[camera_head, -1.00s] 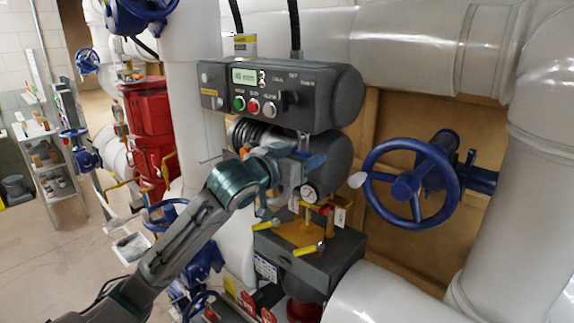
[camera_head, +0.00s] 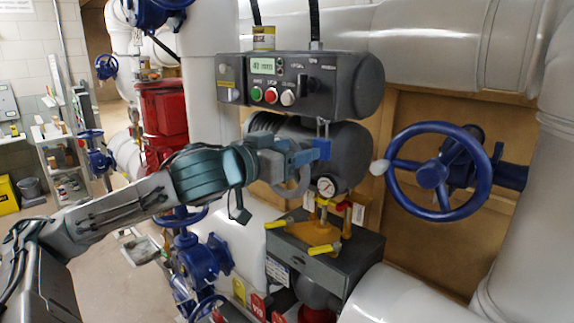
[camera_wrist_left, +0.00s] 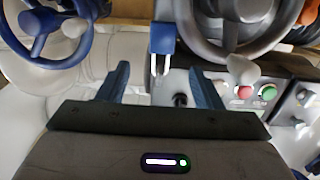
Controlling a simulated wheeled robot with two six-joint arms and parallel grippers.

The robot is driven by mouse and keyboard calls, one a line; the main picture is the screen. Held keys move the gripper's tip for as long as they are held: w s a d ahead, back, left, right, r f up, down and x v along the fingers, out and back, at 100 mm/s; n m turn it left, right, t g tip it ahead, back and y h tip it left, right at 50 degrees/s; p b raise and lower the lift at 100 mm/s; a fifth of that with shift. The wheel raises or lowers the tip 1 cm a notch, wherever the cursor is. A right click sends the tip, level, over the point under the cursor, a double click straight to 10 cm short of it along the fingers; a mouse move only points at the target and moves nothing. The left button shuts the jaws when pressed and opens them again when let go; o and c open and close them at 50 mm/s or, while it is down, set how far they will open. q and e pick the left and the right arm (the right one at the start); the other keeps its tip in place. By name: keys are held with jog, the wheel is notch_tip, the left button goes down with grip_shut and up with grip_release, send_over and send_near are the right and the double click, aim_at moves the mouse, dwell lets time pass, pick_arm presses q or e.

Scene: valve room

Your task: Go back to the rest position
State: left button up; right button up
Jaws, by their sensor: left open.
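My left gripper (camera_head: 304,152) is in front of the grey cylinder under the control box, its fingers pointing right. In the left wrist view the two fingers stand wide apart (camera_wrist_left: 160,82), with nothing pinched between them. A blue padlock (camera_head: 323,148) with a metal shackle is just beyond the fingertips; it also shows in the left wrist view (camera_wrist_left: 162,40), in the gap ahead of the fingers. I cannot tell whether a fingertip touches it. My right gripper is in neither view.
The control box (camera_head: 300,80) with green, red and white buttons is above the gripper. A large blue handwheel (camera_head: 433,174) is farther right. Open floor (camera_head: 105,275) lies left.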

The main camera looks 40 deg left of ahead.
pick_arm(q)
jog(key=shift+s+b, duration=0.75)
jog(key=shift+b, duration=0.1)
jog(key=shift+w+f, duration=0.1)
